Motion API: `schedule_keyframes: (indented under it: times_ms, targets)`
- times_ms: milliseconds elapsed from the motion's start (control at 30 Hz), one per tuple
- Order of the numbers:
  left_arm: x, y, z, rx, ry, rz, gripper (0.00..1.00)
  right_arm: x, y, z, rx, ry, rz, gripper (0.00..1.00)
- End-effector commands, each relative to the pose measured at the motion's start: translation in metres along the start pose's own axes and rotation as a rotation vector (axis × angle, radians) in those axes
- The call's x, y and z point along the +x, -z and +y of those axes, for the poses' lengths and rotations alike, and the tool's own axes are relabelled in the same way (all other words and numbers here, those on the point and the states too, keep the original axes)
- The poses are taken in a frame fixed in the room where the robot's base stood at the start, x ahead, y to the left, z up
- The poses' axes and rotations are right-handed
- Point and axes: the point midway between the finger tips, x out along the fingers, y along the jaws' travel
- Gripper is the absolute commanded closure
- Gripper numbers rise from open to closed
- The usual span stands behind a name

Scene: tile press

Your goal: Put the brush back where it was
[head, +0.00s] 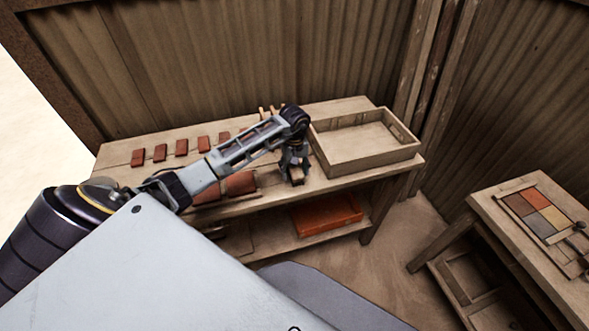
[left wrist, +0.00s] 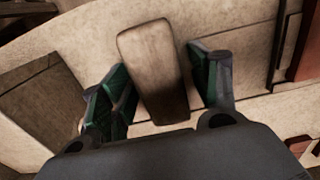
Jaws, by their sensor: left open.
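The brush shows in the left wrist view as a plain brown wooden block (left wrist: 150,55) with rounded edges, lying on the pale bench top; its bristles cannot be seen. My left gripper (left wrist: 162,88) is open, with one green-padded finger on each side of the block and a gap visible on both sides. In the head view my left gripper (head: 296,172) points down at the bench's front part, left of the wooden tray, and mostly hides the block. My right gripper is not in view.
The wooden tray (head: 372,161) stands empty on the bench's right end. Several red tiles (head: 182,147) lie in a row to the left, with larger red pieces (head: 241,184) nearer. An orange bin (head: 326,214) sits on the lower shelf. A side table (head: 489,208) holds a coloured tile panel (head: 537,214).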

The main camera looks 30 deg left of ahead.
Motion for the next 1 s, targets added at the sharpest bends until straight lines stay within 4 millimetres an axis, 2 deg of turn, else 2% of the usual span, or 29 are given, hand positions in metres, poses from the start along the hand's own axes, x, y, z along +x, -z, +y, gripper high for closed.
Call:
schedule_keyframes:
  times_ms: [267, 367, 1000]
  targets:
    - [-0.003, -0.001, 0.000, 0.000, 0.000, -0.001, 0.39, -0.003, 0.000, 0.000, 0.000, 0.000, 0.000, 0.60]
    - [-0.010, 0.001, 0.000, 0.000, 0.000, 0.003, 0.39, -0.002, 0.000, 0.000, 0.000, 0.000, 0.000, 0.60]
    - [-0.086, 0.001, 0.000, 0.000, -0.001, 0.001, 0.39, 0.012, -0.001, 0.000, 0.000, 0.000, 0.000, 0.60]
